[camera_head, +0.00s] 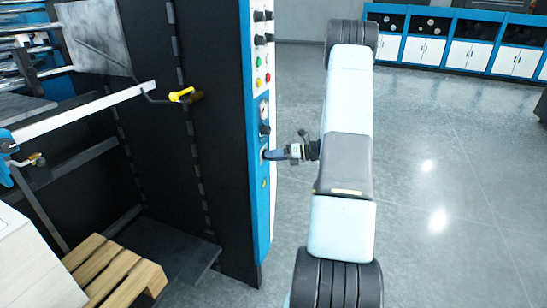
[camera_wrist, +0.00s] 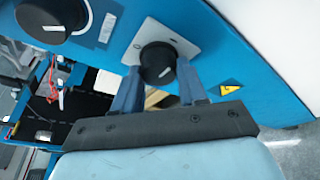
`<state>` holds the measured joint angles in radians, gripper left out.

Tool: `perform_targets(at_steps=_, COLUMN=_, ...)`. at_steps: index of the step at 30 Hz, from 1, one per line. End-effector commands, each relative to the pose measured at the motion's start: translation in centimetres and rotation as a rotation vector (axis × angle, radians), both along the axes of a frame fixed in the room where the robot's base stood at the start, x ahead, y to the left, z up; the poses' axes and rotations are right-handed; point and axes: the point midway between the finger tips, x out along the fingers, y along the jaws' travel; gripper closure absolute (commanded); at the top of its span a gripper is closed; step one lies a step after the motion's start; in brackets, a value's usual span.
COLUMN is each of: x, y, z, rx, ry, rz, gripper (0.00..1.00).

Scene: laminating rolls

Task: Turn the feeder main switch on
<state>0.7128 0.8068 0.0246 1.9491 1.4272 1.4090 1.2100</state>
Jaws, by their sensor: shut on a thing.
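The feeder main switch is a black rotary knob (camera_wrist: 157,64) on a pale square plate (camera_wrist: 186,46), set in the blue panel (camera_wrist: 222,50) in the wrist view. My gripper (camera_wrist: 158,80) has one finger on each side of the knob and is shut on it. In the head view my gripper (camera_head: 270,155) reaches left to the lower part of the machine's control panel (camera_head: 258,205). There the knob is hidden by the gripper. The plate's markings are too small to read for certain.
A larger black knob (camera_wrist: 55,17) sits left of the switch, and a yellow warning triangle (camera_wrist: 230,87) sits to its right. In the head view, a gauge (camera_head: 264,109) and coloured buttons are above my gripper. A wooden pallet (camera_head: 112,272) stands lower left. Floor to the right is clear.

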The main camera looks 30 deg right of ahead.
Motion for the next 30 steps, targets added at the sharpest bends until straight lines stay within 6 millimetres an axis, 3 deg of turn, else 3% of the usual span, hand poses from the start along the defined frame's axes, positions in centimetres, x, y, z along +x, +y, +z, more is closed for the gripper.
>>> perform_targets(at_steps=6, x=0.0, y=0.0, z=0.0, rx=0.0, ry=0.0, rz=0.0, gripper=0.89)
perform_targets(at_steps=7, x=0.0, y=0.0, z=0.0, rx=-0.001, ry=0.0, rz=-0.001, gripper=0.56)
perform_targets(at_steps=14, x=0.0, y=0.0, z=0.0, rx=-0.001, ry=-0.001, rz=-0.001, gripper=0.34)
perform_targets(at_steps=23, x=-0.1, y=-0.3, z=0.1, rx=-0.001, ry=-0.002, rz=-0.002, gripper=0.34)
perform_targets(at_steps=30, x=-1.9, y=-2.8, z=0.6, rx=-0.002, ry=-0.002, rz=-0.004, gripper=0.34)
